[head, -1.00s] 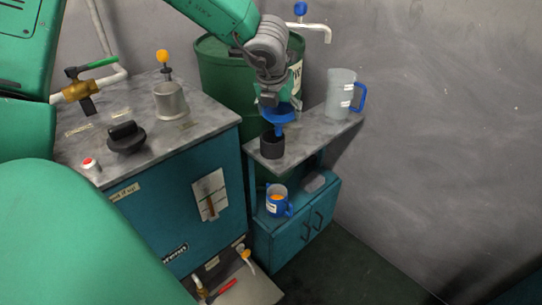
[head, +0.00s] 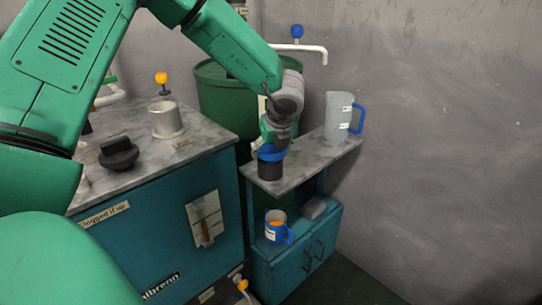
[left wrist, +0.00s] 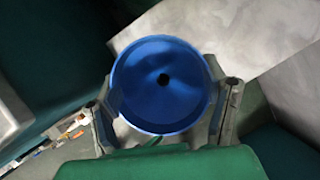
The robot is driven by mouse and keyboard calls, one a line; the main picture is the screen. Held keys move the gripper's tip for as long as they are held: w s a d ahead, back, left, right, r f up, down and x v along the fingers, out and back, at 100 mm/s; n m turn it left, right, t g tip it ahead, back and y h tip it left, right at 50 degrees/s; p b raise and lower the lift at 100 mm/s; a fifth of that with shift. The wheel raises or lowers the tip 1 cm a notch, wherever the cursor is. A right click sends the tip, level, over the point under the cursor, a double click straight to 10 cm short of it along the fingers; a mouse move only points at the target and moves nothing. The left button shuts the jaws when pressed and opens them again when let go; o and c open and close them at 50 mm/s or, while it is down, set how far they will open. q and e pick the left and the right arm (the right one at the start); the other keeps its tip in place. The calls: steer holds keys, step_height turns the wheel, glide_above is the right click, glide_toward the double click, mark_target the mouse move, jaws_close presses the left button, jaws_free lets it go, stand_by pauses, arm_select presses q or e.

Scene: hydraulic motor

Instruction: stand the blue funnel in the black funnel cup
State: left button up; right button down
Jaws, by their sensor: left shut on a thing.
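The blue funnel (head: 271,153) is held in my left gripper (head: 274,143) at the shelf on the right of the teal cabinet. In the left wrist view the blue funnel (left wrist: 160,85) shows from above, with its dark hole in the middle and a finger on each side of its rim. The black funnel cup (head: 270,169) stands on the grey shelf directly under the funnel. The funnel's spout is out of sight and its rim looks close above the cup's mouth. Whether the funnel rests on the cup I cannot tell. My right gripper is not in view.
A clear jug with a blue handle (head: 341,115) stands further back on the shelf (head: 312,156). A green drum (head: 219,92) is behind. A metal filler neck (head: 166,120) and a black cap (head: 118,153) are on the teal cabinet.

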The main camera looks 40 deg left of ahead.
arm_select(q)
steer(key=shift+f, duration=0.45)
steer(key=o, duration=0.7)
steer(key=shift+a, duration=0.2)
steer(key=o, duration=0.4)
steer(key=shift+a+f, duration=0.1)
steer(key=shift+a, duration=0.1)
steer(key=shift+d+r, duration=0.25)
steer(key=shift+r, duration=0.1)
steer(key=p+v, duration=0.3)
steer(key=v, duration=0.8)
steer(key=shift+r, duration=0.2)
